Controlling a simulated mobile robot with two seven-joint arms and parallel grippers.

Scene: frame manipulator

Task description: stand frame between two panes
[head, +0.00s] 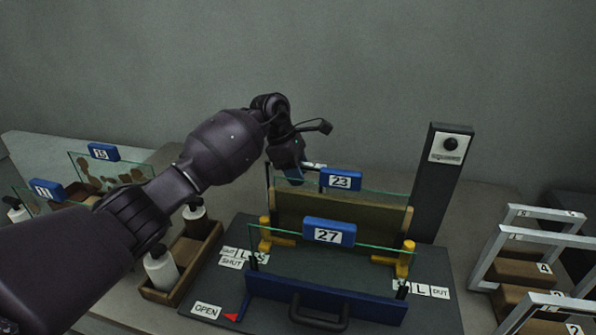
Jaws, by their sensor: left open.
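Two glass panes with blue number tags stand upright on a dark base plate (228,281). The rear pane (385,202) carries tag 23 and the front pane (280,243) carries tag 27. A brown panel (340,218) stands between the tags in this view; whether it is a frame I cannot tell. Several grey frames (545,213) stand in a rack at the right. My left gripper (302,173) is open beside tag 23, at the rear pane's top edge; contact is unclear and its fingers are partly hidden. My right gripper is out of view.
Yellow clamps (407,258) flank the panes; a blue bar with a black handle (320,312) lies in front. A dark post with a knob (443,175) rises behind right. Bottles (160,268) in a wooden tray and more tagged panes (103,152) stand left.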

